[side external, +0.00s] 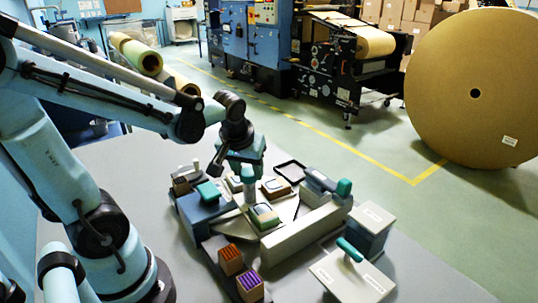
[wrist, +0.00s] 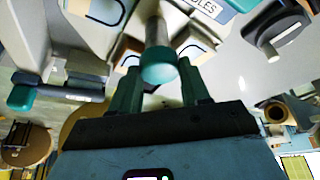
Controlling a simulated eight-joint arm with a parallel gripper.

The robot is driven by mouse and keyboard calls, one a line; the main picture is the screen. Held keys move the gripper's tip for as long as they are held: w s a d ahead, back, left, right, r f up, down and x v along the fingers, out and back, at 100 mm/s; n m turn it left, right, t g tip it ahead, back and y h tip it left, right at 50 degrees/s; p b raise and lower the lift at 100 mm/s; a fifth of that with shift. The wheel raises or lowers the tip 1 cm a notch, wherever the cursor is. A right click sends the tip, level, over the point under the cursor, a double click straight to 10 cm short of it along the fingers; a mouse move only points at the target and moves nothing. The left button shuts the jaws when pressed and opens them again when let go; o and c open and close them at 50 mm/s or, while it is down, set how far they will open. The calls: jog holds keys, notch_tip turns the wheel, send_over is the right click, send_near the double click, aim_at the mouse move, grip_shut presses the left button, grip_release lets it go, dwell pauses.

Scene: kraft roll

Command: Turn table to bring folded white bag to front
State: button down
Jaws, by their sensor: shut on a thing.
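My gripper (side external: 244,160) points down over the turning table (side external: 236,222), a pale plate in the middle of the worktop. In the wrist view my gripper (wrist: 158,72) has its green fingers on either side of the teal knob (wrist: 157,66) of an upright grey post, shut on it. The post (side external: 248,190) stands among blocks on the table. Pale, dark-outlined flat pieces lie on these blocks: one at the front (side external: 264,212), one to the right (side external: 276,186), one partly hidden behind my gripper. I cannot tell which is the folded white bag.
A long grey bar (side external: 300,228) lies along the right. Brown and purple striped blocks (side external: 250,285) sit in front.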

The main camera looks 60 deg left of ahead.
jog(key=shift+a+m+t+h, duration=0.1)
jog(key=shift+m+t+h, duration=0.2)
jog(key=shift+m, duration=0.75)
jog(key=shift+a+m+t+h, duration=0.15)
jog(key=shift+m+h, duration=0.25)
jog(key=shift+m, duration=0.65)
jog(key=shift+m+h, duration=0.9)
jog(key=shift+m, duration=1.3)
jog(key=shift+a+m+h, duration=0.1)
jog(key=shift+m+h, duration=0.7)
jog(key=shift+m, duration=1.4)
jog(key=shift+m+g+h, duration=0.5)
jog(key=shift+m+g, duration=0.05)
jog(key=shift+m, duration=1.05)
jog(key=shift+a+m, duration=0.1)
jog(key=shift+m, duration=0.3)
jog(key=c, duration=0.5)
grip_release()
jog(key=shift+c, duration=0.2)
